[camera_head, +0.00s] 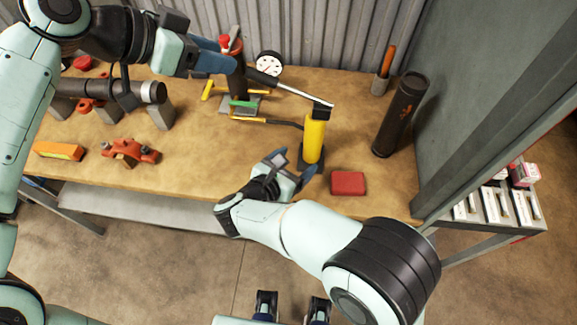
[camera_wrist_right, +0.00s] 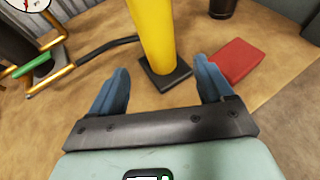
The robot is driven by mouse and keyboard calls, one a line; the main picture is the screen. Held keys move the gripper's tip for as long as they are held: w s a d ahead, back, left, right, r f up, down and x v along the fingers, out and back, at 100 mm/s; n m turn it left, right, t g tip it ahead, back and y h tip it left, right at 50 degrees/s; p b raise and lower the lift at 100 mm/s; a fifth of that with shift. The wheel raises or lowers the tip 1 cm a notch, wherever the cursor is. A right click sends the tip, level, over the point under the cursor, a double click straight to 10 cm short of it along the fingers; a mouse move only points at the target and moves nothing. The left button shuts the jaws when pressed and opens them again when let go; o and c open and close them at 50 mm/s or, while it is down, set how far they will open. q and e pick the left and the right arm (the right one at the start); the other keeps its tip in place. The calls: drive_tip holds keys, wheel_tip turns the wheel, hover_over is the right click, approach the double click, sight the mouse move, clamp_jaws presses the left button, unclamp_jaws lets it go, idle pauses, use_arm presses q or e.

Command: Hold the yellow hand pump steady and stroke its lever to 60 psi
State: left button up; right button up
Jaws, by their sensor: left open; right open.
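The yellow hand pump (camera_head: 314,138) stands upright on its dark base on the bench, right of centre. Its lever (camera_head: 300,94) runs up-left from the pump head to a black grip. My left gripper (camera_head: 226,58) is open, its blue fingers close to that grip; I cannot tell whether they touch it. My right gripper (camera_head: 297,168) is open in front of the pump, low near the base. In the right wrist view the yellow pump body (camera_wrist_right: 152,35) stands just beyond the gap between the open blue fingers (camera_wrist_right: 162,88). A white dial gauge (camera_head: 268,64) stands behind; its reading is illegible.
A red block (camera_head: 348,183) lies right of the pump. A dark cylinder (camera_head: 400,115) stands further right, near a grey post. A black hose (camera_head: 272,122) reaches the pump from the left. Pipe, orange clamp (camera_head: 130,152) and fittings occupy the left bench. The front middle is clear.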

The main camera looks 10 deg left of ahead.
sight(315, 145)
drive_tip(key=x, duration=1.1)
drive_tip(key=shift+d, duration=0.1)
clamp_jaws()
